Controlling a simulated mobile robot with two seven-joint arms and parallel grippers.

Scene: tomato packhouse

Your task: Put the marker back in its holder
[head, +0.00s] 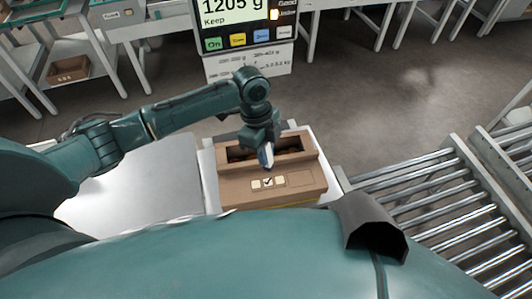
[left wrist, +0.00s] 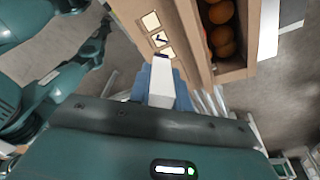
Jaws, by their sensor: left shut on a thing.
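My left gripper (head: 265,157) comes in from the left and points down over the front of a brown carton. It is shut on the marker (head: 268,155), a pale, tapered piece that also shows in the left wrist view (left wrist: 161,84), with blue on both sides. The marker's tip is close to the carton's label panel; I cannot tell whether it touches. A dark grey, open-ended cup-like piece (head: 372,229), possibly the holder, sits at the lower right and looks empty. My right gripper is not in view.
A roller conveyor (head: 430,195) lies to the right. The pale tabletop (head: 130,195) at left is clear.

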